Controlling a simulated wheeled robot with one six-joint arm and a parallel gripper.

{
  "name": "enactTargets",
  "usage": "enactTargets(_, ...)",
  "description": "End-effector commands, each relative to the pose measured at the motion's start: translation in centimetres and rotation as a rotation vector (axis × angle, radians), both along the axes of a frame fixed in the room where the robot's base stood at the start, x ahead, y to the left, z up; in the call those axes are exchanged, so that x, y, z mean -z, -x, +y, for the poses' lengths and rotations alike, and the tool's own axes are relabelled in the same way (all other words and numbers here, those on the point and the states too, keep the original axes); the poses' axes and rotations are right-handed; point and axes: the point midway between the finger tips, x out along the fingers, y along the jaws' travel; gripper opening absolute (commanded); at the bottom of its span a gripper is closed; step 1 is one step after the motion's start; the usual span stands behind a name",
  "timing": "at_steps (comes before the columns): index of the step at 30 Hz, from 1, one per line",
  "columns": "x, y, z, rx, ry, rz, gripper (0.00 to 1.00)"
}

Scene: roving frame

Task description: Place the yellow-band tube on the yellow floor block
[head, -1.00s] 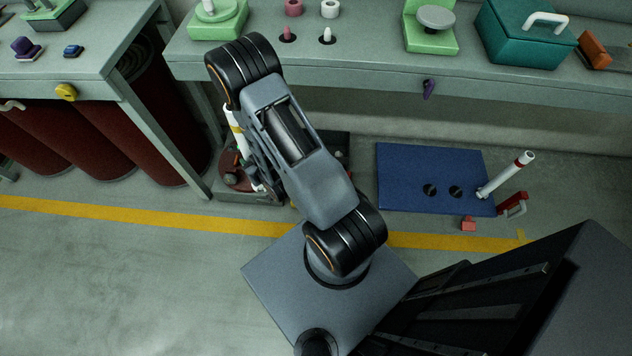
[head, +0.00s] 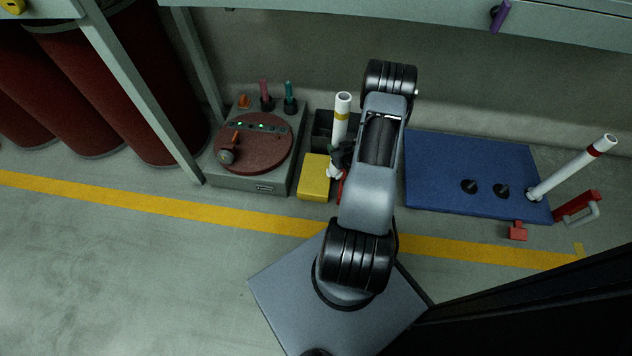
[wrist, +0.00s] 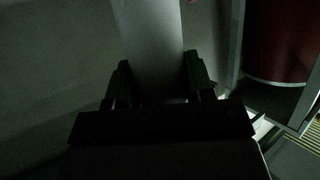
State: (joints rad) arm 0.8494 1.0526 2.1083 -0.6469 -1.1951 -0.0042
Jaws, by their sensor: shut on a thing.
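The yellow-band tube (head: 342,107) is white with a yellow ring near its top and stands about upright in the head view. My gripper (head: 340,158) is shut on its lower part, and the tube fills the space between the fingers (wrist: 155,85) in the wrist view, where it looks pale and wide (wrist: 151,40). The yellow floor block (head: 313,180) lies on the floor just left of the tube's lower end. My arm and gripper partly cover that area, so I cannot tell whether the tube touches the block.
A grey box with a brown turntable (head: 253,155) stands left of the yellow block. A dark tray (head: 320,127) sits behind it. A blue mat (head: 440,160) with a leaning red-band tube (head: 575,167) lies right. A small red block (head: 518,231) is in front of the mat.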

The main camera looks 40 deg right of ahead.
Motion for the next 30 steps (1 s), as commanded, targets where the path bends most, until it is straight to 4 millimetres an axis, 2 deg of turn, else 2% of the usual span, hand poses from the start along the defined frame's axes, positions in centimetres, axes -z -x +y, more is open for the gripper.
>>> enactTargets(1, 1.4, 0.3, -0.7, 0.006, 0.004, 0.001, 0.19)
enactTargets(5, 2.4, 0.7, -1.5, 0.010, 0.006, 0.003, 0.19)
enactTargets(8, 3.3, -0.2, -1.6, 0.008, 0.008, 0.003, 0.19)
enactTargets(18, 7.1, -8.1, -0.3, 0.007, 0.008, 0.002, 0.19)
enactTargets(24, 10.2, -10.6, 0.1, 0.010, 0.008, 0.004, 0.19)
enactTargets(30, 11.3, -11.8, 0.2, 0.013, 0.008, 0.004, 0.19)
